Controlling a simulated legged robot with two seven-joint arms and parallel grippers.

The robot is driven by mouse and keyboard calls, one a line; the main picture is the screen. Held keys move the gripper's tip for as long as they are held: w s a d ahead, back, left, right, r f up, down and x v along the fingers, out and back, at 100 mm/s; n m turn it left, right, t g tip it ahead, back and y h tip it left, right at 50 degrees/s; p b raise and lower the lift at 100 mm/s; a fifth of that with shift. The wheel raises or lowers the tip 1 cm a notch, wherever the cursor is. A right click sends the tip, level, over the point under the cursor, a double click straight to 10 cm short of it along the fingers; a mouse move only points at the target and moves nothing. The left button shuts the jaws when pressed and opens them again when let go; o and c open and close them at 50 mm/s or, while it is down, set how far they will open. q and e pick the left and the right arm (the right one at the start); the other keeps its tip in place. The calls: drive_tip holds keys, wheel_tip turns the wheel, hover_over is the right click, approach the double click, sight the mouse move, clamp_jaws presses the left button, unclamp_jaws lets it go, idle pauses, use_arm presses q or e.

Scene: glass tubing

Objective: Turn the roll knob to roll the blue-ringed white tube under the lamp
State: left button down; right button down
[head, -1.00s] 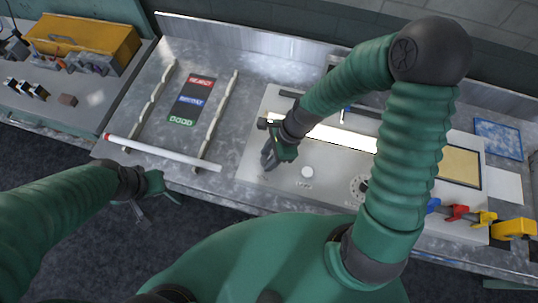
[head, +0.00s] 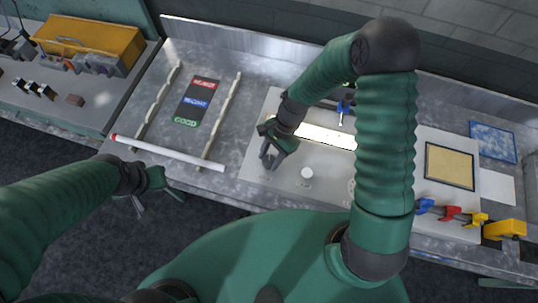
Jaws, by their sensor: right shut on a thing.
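My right gripper (head: 272,158) is at the left part of the pale panel (head: 325,185), fingers pointing down at it. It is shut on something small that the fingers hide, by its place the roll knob. A bright lit strip (head: 328,137) runs to the right from beside this gripper, partly behind my forearm. I cannot make out the blue-ringed white tube on it. A blue piece with a pale stem (head: 345,105) shows just above the strip. My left gripper (head: 155,199) hangs open and empty off the bench's front edge.
A white tube with a red end (head: 168,152) lies across the front of two notched rails (head: 222,120). A sign with red, blue and green labels (head: 196,101) lies between them. A white round button (head: 307,173) is right of my gripper. Coloured clamps (head: 449,214) stand at right.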

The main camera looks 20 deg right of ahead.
use_arm(q)
drive_tip(key=shift+r, duration=0.35)
use_arm(e)
drive_tip(key=shift+w+d+n+h, duration=0.15)
drive_tip(key=shift+w+n+h, duration=0.15)
drive_tip(key=shift+n, duration=0.6)
drive_tip(key=shift+r, duration=0.1)
drive_tip(key=c, duration=1.2)
unclamp_jaws()
drive_tip(key=o, duration=0.3)
use_arm(q)
drive_tip(key=shift+w+d, duration=0.1)
drive_tip(key=shift+d, duration=0.2)
use_arm(e)
drive_tip(key=shift+o, duration=0.3)
drive_tip(key=shift+d, duration=0.1)
use_arm(q)
drive_tip(key=shift+s+b+x, duration=0.25)
drive_tip(key=shift+b+x, duration=0.7)
drive_tip(key=shift+x, duration=0.2)
use_arm(e)
drive_tip(key=w+v, duration=0.1)
drive_tip(key=v, duration=1.5)
drive_tip(key=shift+d+g, duration=0.3)
use_arm(q)
drive_tip(key=shift+a+f, duration=0.1)
use_arm(e)
drive_tip(key=shift+r, duration=0.1)
